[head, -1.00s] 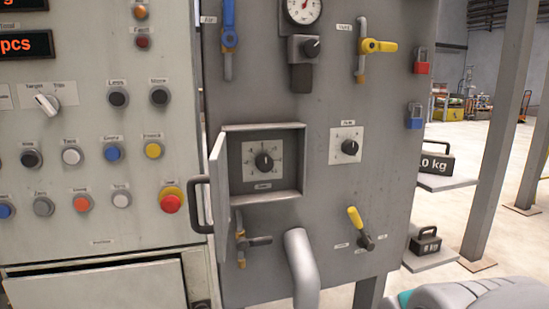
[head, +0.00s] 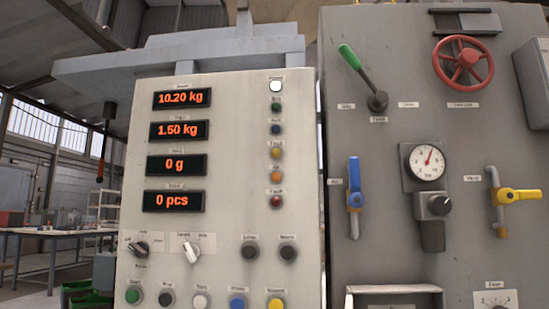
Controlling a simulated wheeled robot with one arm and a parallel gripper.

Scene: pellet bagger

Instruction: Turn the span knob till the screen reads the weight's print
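The screen (head: 183,99) at the top of the pale panel reads 10.20 kg in orange digits. Other displays below it read 1.50 kg, 0 g and 0 pcs. Only the top edge of the recessed box (head: 393,289) shows at the bottom of the head view. The knob inside that box is out of the frame now, and so are the black weights. My gripper is not in view.
The grey cabinet beside the panel carries a green-handled lever (head: 363,77), a red handwheel (head: 463,62), a dial gauge (head: 427,162), a blue valve handle (head: 354,184) and a yellow valve handle (head: 519,195). A table (head: 60,234) stands at the far left.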

